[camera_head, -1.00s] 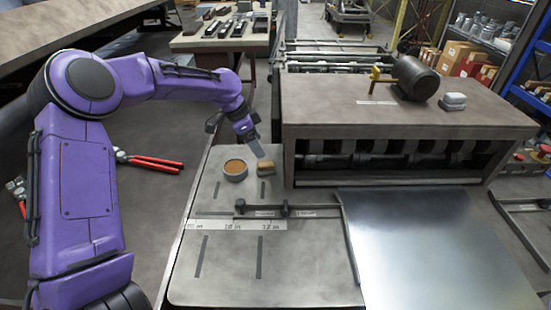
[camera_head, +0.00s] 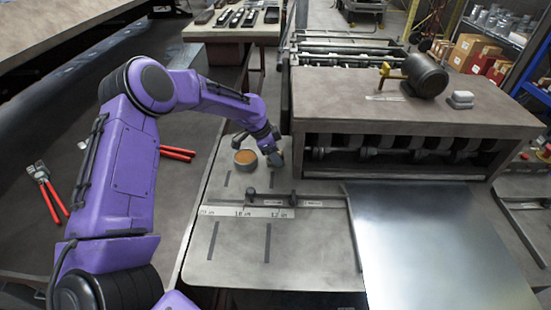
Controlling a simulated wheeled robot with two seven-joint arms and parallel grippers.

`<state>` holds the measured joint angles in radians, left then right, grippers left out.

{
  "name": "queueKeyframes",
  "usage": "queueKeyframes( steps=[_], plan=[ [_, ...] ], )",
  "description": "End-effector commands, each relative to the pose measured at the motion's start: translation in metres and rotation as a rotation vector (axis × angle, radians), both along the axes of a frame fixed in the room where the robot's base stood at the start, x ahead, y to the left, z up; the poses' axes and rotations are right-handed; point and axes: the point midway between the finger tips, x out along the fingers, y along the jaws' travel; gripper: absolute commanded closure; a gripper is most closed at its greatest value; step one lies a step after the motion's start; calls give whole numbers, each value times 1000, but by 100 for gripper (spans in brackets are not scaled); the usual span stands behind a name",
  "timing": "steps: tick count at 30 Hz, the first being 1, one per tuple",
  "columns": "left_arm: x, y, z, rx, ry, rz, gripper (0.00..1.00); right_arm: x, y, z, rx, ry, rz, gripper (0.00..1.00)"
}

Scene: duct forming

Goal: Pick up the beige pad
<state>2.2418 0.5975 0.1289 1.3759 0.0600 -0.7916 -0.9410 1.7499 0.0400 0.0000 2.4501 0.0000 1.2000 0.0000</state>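The beige pad does not show now; my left gripper (camera_head: 276,160) covers the place where it lay. That gripper is low over the grey work plate (camera_head: 226,262), just right of a round tin (camera_head: 245,157) with orange-brown contents. Its fingers point down and are too small and dark to tell whether they are open or shut, or whether the pad is between them. My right gripper is out of view.
The forming machine (camera_head: 400,117) stands close on the right, with a motor (camera_head: 427,74) and a light block (camera_head: 460,99) on top. A bar (camera_head: 300,201) crosses the plate in front. Red-handled tools (camera_head: 177,153) lie on the left bench.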

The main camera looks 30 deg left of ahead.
Motion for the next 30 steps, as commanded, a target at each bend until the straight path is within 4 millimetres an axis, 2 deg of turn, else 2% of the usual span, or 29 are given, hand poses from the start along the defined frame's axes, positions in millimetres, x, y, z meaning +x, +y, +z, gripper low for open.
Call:
queueKeyframes(
  steps=[11, 14, 17, 23, 30],
  plan=[
    [0, 0, 2, -1, -1, 0, 85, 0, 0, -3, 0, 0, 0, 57],
    [1, 0, 12, 0, -3, -1, 85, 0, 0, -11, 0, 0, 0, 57],
    [-1, -3, 33, 1, -6, -2, 85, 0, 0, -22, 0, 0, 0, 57],
    [-36, -34, 88, 1, -5, -3, 85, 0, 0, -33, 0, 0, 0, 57],
    [-77, -71, 113, 1, -3, -2, 85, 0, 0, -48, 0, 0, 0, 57]
  ],
)
